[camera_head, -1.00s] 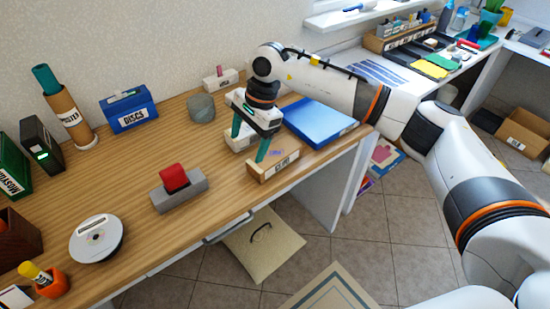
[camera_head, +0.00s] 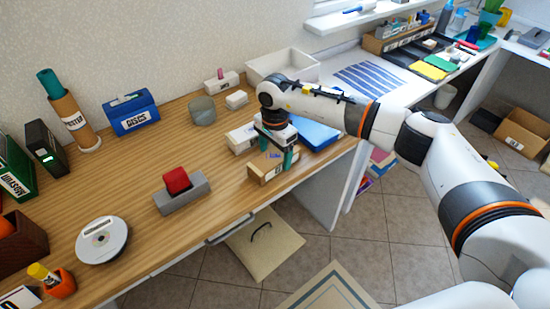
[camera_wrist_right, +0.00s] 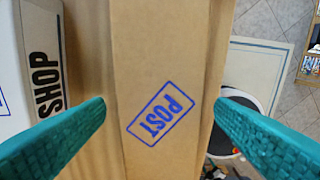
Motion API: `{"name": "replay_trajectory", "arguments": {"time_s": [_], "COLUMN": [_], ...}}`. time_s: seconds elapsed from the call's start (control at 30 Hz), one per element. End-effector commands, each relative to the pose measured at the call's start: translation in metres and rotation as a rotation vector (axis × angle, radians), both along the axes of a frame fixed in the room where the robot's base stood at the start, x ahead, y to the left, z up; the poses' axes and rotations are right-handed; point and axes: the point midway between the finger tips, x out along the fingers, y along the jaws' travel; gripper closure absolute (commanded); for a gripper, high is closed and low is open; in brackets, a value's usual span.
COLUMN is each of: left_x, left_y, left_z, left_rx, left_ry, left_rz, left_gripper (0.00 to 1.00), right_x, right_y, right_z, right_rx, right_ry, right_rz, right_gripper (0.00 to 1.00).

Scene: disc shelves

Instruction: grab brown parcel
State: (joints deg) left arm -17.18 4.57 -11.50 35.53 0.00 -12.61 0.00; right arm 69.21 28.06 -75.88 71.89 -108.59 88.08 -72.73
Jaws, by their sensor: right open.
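The brown parcel (camera_head: 258,174) lies near the front edge of the wooden desk. In the right wrist view its cardboard top, with a blue POST stamp, fills the middle (camera_wrist_right: 160,60). My right gripper (camera_head: 277,153) points down over the parcel, with its teal fingers apart. In the wrist view the fingertips (camera_wrist_right: 162,103) lie to either side of the parcel, with a narrow gap showing at each side. How deep the fingers reach beside it is hard to tell. My left gripper is not in view.
A white box marked SHOP (camera_wrist_right: 40,60) lies close beside the parcel; it shows in the head view (camera_head: 240,138). A blue folder (camera_head: 318,134) lies right of the gripper. A white tray (camera_head: 283,68) stands behind. A red roll on a grey holder (camera_head: 182,193) stands left.

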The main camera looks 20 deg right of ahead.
Motion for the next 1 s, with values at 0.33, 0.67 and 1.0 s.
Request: {"name": "replay_trajectory", "arguments": {"time_s": [0.33, 0.67, 1.0], "left_x": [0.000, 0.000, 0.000], "left_y": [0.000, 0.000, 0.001], "left_z": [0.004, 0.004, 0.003], "left_rx": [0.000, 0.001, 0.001], "left_ry": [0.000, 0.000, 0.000], "left_rz": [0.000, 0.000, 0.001], "left_gripper": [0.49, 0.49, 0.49], "right_x": [0.000, 0.000, 0.001], "right_y": [0.000, 0.000, 0.000], "right_z": [-0.020, -0.020, -0.017], "right_rx": [0.000, 0.000, 0.001], "right_ry": [-0.001, -0.001, -0.003], "right_rz": [0.000, 0.000, 0.000], "right_gripper": [0.22, 0.63, 0.74]}}
